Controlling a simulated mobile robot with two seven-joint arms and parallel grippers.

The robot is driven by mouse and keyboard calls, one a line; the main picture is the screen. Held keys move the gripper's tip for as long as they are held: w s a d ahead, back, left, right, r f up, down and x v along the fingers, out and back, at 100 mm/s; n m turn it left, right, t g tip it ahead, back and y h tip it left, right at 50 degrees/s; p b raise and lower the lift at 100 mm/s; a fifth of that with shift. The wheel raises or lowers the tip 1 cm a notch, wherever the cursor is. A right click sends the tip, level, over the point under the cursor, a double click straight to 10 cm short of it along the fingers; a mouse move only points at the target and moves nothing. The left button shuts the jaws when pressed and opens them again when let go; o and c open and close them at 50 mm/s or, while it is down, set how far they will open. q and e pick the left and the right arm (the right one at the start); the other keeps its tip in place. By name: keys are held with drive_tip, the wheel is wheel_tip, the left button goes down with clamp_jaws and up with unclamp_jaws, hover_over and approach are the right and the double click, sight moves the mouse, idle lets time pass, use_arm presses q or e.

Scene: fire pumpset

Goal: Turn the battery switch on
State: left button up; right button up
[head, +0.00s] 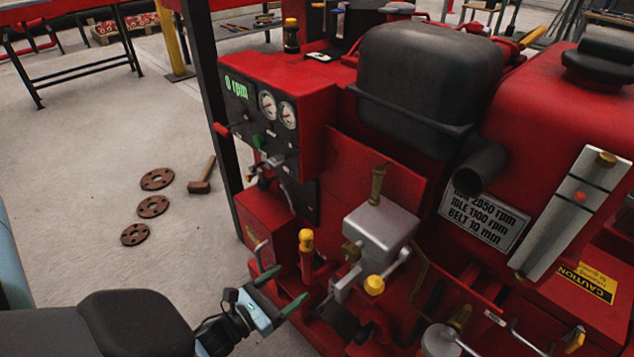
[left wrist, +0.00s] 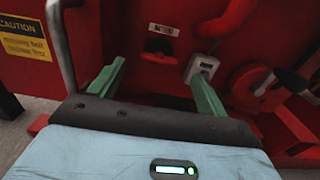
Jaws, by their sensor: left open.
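The battery switch (left wrist: 160,50), a small red piece with a dark part, shows in the left wrist view on a red panel. A white label (left wrist: 163,29), too small to read surely, sits just above it. I cannot make out the switch in the head view. My left gripper (head: 293,281) is open and empty, with green fingers pointing at the lower part of the red pumpset. In the left wrist view its fingertips (left wrist: 158,68) are on either side of the switch's line, apart from it. My right gripper is not in view.
A metal bar handle (left wrist: 62,45) stands left of the fingers. The red control panel (head: 280,70) reads 0 rpm. Rusty discs (head: 153,206) and a hammer (head: 202,176) lie on the floor.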

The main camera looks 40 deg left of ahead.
use_arm(q)
drive_tip(key=w, duration=0.2)
drive_tip(key=w+b, duration=0.1)
drive_tip(key=w, duration=0.3)
drive_tip(key=shift+w+d+b, duration=0.25)
drive_tip(key=shift+w+b, duration=0.15)
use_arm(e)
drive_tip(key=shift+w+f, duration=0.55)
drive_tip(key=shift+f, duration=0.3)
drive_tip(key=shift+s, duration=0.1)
use_arm(q)
drive_tip(key=shift+c, duration=1)
drive_tip(key=c, duration=0.8)
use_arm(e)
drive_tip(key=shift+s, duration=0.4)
